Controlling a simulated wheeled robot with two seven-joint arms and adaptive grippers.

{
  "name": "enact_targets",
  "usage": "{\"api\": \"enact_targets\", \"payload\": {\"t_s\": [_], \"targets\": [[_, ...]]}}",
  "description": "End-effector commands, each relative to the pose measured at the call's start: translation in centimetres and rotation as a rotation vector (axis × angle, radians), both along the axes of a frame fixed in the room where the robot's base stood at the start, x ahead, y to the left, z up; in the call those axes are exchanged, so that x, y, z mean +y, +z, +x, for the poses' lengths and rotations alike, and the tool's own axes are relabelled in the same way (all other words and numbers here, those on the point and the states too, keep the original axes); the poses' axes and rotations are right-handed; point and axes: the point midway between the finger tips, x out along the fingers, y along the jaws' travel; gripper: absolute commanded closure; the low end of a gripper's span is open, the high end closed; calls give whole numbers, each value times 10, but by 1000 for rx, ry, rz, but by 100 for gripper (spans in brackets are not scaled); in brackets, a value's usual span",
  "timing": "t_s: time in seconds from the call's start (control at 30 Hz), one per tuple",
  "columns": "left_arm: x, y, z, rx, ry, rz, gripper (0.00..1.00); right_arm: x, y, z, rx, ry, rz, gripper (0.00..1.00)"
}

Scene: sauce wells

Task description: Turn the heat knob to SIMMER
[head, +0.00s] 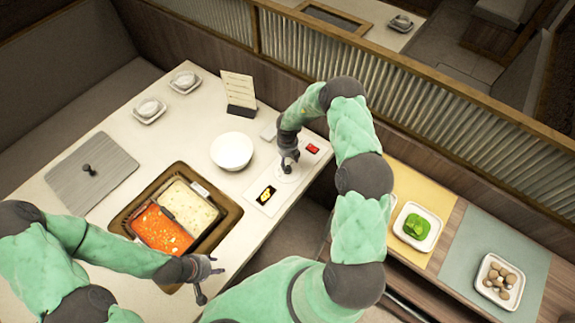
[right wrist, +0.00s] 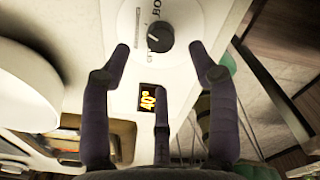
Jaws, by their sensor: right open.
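The heat knob (right wrist: 160,36) is dark and round, on a white dial with printed lettering, partly readable as "BO". A small pale mark shows on the knob, but I cannot tell which setting it points at. My right gripper (right wrist: 160,52) is open, its fingers spread to either side of the knob and apparently not touching it. In the head view the right gripper (head: 289,156) is over the dial (head: 288,173) and hides the knob. A black display (right wrist: 153,99) with yellow digits, seemingly 40, lies beside the dial. My left gripper (head: 205,278) is open and empty near the pot.
A divided pot (head: 127,216) with red and pale broth is set into the table. A white bowl (head: 231,150) stands close left of the control panel. A red switch (head: 312,148) is at the panel's far end. A grey lid (head: 70,186) lies at the left.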

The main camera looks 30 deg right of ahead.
Motion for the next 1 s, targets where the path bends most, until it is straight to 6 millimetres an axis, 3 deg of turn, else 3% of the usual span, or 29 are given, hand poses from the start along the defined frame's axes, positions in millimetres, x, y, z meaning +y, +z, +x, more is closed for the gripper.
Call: {"api": "enact_targets", "payload": {"t_s": [0.2,0.37,1.0], "targets": [[0,0,0,0,0,0,60,0,39,0,0,0,0,40],[0,0,0,0,0,0,60,1,54,0,0,1,0,40],[0,0,0,0,0,0,60,1,58,-1,2,1,1,40]]}}
